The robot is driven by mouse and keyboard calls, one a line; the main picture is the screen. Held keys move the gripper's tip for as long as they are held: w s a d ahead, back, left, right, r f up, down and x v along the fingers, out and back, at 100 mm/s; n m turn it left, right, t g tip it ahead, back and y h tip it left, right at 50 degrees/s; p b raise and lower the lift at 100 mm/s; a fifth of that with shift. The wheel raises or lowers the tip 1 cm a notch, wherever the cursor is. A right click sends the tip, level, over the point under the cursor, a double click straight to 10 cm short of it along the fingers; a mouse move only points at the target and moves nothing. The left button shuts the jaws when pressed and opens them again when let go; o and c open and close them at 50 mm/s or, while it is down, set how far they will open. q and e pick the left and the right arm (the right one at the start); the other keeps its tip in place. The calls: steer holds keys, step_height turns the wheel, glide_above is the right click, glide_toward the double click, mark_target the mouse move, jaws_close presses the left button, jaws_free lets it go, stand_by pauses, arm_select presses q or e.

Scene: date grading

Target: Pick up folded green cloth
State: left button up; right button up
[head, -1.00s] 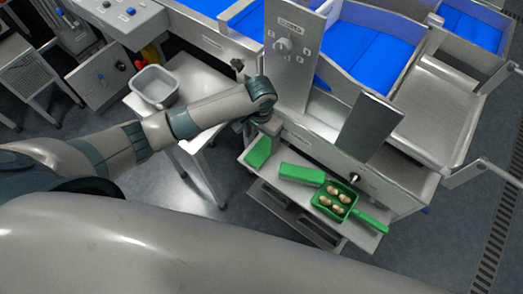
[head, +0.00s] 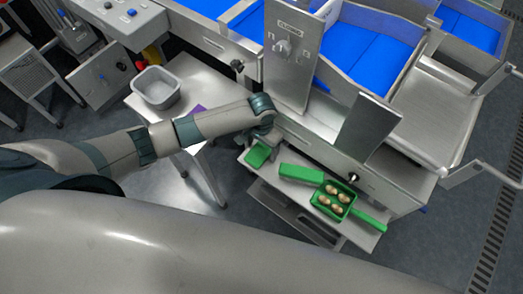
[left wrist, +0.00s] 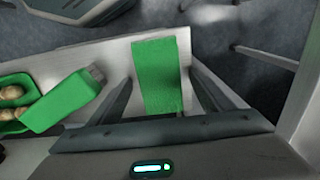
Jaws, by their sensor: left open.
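The folded green cloth (head: 257,156) lies on the metal shelf under the machine, at its left end, partly hidden by my left arm in the head view. In the left wrist view the cloth (left wrist: 157,72) is a flat green rectangle seen between the two fingers. My left gripper (left wrist: 160,78) is open and empty, above the cloth; I cannot tell the exact height gap. In the head view my left wrist is just above the cloth and its fingers are hidden. My right gripper does not show.
On the same shelf (head: 283,211), right of the cloth, lie a green block-like tool (head: 301,174) with a grey end and a green scoop (head: 345,211) holding several dates. The machine's metal side rises behind. A white table (head: 191,96) with a grey bin (head: 156,88) stands left.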

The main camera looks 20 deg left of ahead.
mark_target(262, 150)
arm_select(q)
steer(key=c, duration=1.1)
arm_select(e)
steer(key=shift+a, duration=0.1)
arm_select(q)
steer(key=shift+r, duration=0.15)
